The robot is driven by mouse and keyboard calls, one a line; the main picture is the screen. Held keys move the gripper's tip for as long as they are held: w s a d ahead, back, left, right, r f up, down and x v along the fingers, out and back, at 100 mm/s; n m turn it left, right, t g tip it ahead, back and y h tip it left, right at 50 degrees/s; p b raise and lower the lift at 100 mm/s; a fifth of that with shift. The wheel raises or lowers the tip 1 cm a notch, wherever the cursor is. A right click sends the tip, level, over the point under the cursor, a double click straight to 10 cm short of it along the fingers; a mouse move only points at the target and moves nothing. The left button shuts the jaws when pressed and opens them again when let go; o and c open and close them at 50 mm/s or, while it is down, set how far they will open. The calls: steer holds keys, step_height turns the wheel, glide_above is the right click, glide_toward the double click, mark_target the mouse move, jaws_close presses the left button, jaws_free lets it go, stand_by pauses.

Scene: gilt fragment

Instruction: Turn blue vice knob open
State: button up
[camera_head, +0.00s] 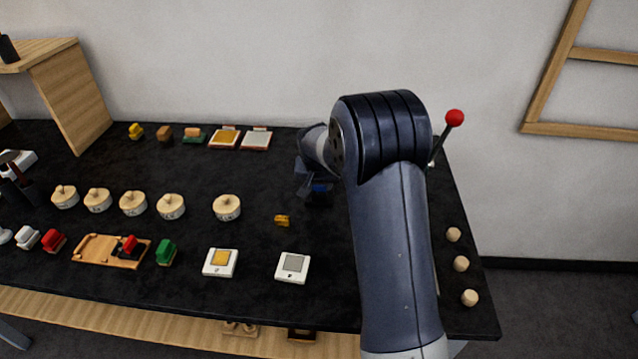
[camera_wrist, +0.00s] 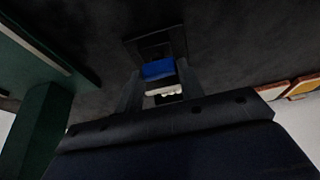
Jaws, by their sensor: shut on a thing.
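The blue vice knob (camera_head: 320,187) shows as a small blue patch on a dark vice (camera_head: 319,199), partly hidden by my arm and gripper. In the wrist view the blue knob (camera_wrist: 158,69) sits between my two dark fingers, with the dark vice body (camera_wrist: 150,45) beyond it and a pale piece (camera_wrist: 164,90) on the near side. My gripper (camera_head: 309,187) is at the knob, and in the wrist view my gripper (camera_wrist: 158,80) is shut on it. How far the knob is turned cannot be told.
A small yellow piece (camera_head: 282,220) lies left of the vice. Several round wooden pieces (camera_head: 227,207) stand in a row further left. A red-ball lever (camera_head: 454,118) rises behind my arm. A dark green upright (camera_wrist: 40,125) is close at left in the wrist view.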

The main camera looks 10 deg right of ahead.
steer(key=n+y+b, duration=0.1)
steer(key=n, duration=0.2)
steer(key=shift+d+f+n+y, duration=0.1)
steer(key=shift+n+y, duration=0.2)
steer(key=shift+n, duration=0.1)
steer(key=n+y+b, duration=0.1)
steer(key=n+b, duration=0.1)
steer(key=n, duration=0.1)
steer(key=shift+d+n, duration=0.15)
steer(key=shift+n, duration=0.25)
steer(key=n+y+b, duration=0.1)
steer(key=n+b, duration=0.1)
steer(key=n, duration=0.1)
steer(key=shift+g+y, duration=0.3)
steer(key=shift+g, duration=0.1)
steer(key=shift+w+d+n+g+y+b, duration=0.1)
steer(key=shift+n+g+y+b, duration=0.2)
steer(key=shift+n, duration=0.75)
steer(key=shift+n+g+y+b, duration=0.2)
steer(key=shift+n+b, duration=0.05)
steer(key=shift+n, duration=0.8)
